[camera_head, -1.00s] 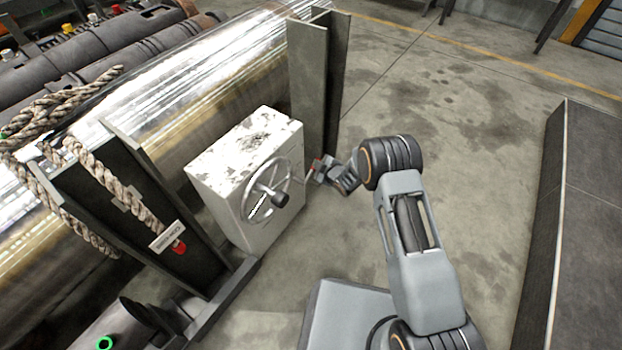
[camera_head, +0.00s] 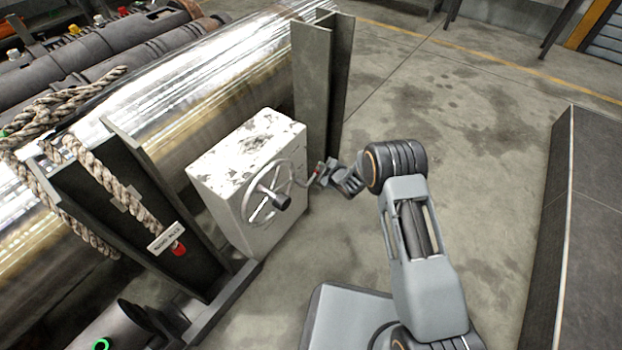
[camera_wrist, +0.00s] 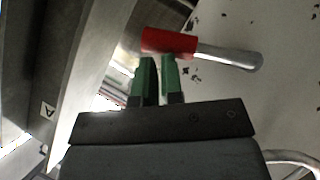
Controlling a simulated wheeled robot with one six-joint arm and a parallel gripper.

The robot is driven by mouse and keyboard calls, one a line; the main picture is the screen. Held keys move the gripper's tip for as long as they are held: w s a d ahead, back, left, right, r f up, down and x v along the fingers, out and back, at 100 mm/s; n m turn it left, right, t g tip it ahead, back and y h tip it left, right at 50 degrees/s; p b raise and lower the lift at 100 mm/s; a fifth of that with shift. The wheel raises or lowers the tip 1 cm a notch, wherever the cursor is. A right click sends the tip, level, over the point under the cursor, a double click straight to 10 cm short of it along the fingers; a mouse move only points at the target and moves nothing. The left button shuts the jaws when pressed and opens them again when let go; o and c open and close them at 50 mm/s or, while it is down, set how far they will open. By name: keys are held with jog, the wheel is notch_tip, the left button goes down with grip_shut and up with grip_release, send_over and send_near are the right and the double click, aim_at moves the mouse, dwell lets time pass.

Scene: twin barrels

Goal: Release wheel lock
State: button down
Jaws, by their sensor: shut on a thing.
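The wheel lock is a short lever with a red grip and a bare metal shank (camera_wrist: 228,56). It is at the right side of the white box (camera_head: 232,165), beside the spoked handwheel (camera_head: 262,208). My gripper (camera_head: 320,173) is at the lever's red end, right of the wheel. In the wrist view, the green fingers of my gripper (camera_wrist: 157,62) are shut on the red grip (camera_wrist: 166,41), with their tips at its lower edge. The shank runs right from the grip across the pale box face. The wheel rim shows only partly in the wrist view's lower right corner.
A large shiny barrel (camera_head: 215,75) lies behind the box. A dark steel post (camera_head: 312,85) stands right behind my gripper. Rope with a tag (camera_head: 165,237) hangs on the left bracket. Open floor (camera_head: 480,150) lies right of my arm, bounded by a dark panel (camera_head: 590,215).

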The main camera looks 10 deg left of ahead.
jog(key=s+d+r+p, duration=0.6)
jog(key=d+r, duration=0.1)
jog(key=r, duration=0.2)
jog(key=shift+s+d, duration=0.15)
jog(key=shift+s, duration=0.05)
dwell(0.5)
